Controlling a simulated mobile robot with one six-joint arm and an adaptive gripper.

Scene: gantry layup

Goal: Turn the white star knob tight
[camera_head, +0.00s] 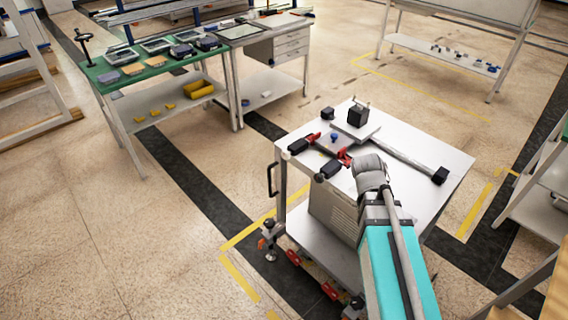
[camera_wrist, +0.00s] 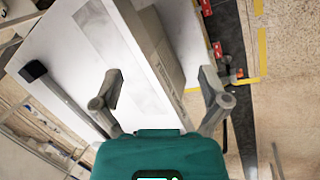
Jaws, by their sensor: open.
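I cannot make out a white star knob in either view. On the white-topped cart (camera_head: 420,205) in the head view, a small blue knob (camera_head: 334,137) sits on a grey plate between red clamp parts (camera_head: 345,158) with black ends. My gripper (camera_wrist: 161,82) shows in the wrist view with its two grey fingers wide apart and nothing between them. Behind the fingers lie the pale cart top and its edge. In the head view my arm reaches over the cart's front, and my fingers cannot be made out there.
A black block (camera_head: 357,115) and a long grey bar with a black end (camera_head: 440,175) lie on the cart. A ribbed grey box (camera_head: 332,218) stands below the top. A green-topped bench (camera_head: 130,75) stands at back left, with open floor between.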

